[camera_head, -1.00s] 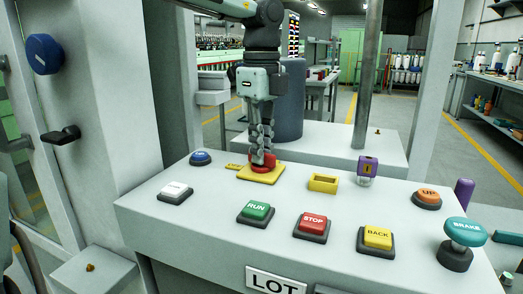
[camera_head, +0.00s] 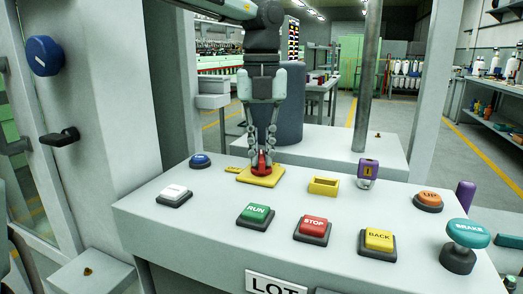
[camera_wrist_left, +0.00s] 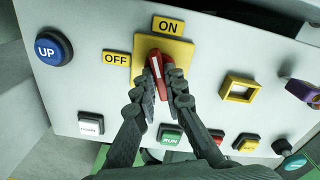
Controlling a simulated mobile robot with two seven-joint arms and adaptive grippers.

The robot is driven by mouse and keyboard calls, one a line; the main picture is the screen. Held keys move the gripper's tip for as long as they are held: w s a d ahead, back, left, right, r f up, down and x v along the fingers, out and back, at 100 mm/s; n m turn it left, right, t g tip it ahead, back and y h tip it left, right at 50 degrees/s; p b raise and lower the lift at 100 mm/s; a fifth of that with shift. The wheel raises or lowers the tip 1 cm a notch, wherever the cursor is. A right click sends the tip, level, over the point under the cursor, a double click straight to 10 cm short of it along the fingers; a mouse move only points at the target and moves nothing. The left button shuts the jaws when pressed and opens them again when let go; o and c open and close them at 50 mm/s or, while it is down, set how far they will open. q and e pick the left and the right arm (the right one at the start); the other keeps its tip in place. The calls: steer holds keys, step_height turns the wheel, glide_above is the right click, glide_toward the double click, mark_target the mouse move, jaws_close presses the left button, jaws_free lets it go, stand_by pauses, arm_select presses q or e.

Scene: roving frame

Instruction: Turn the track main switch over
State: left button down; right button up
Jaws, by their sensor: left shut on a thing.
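The main switch is a red rotary handle (camera_head: 262,163) on a yellow plate (camera_head: 247,177) near the back of the grey console. In the left wrist view the red handle (camera_wrist_left: 160,80) has a white line that runs roughly up and down the picture, toward the ON label (camera_wrist_left: 167,25) side. The OFF label (camera_wrist_left: 116,59) is left of the plate. My left gripper (camera_head: 262,160) points down, its two fingers on either side of the handle and shut on it. Part of the handle is hidden by the fingers. My right gripper is not in view.
Close by on the console are a blue UP button (camera_head: 200,160), a yellow frame (camera_head: 323,186) and a purple-topped item (camera_head: 367,173). Nearer the front are a white button (camera_head: 174,193), green RUN (camera_head: 256,214), red STOP (camera_head: 313,226) and yellow BACK (camera_head: 378,240). BRAKE knob (camera_head: 467,235) stands right.

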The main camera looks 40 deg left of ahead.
mark_target(261, 155)
arm_select(q)
steer(key=shift+m, duration=1.5)
steer(key=c, duration=1.6)
jaws_free()
step_height(261, 155, up, 12)
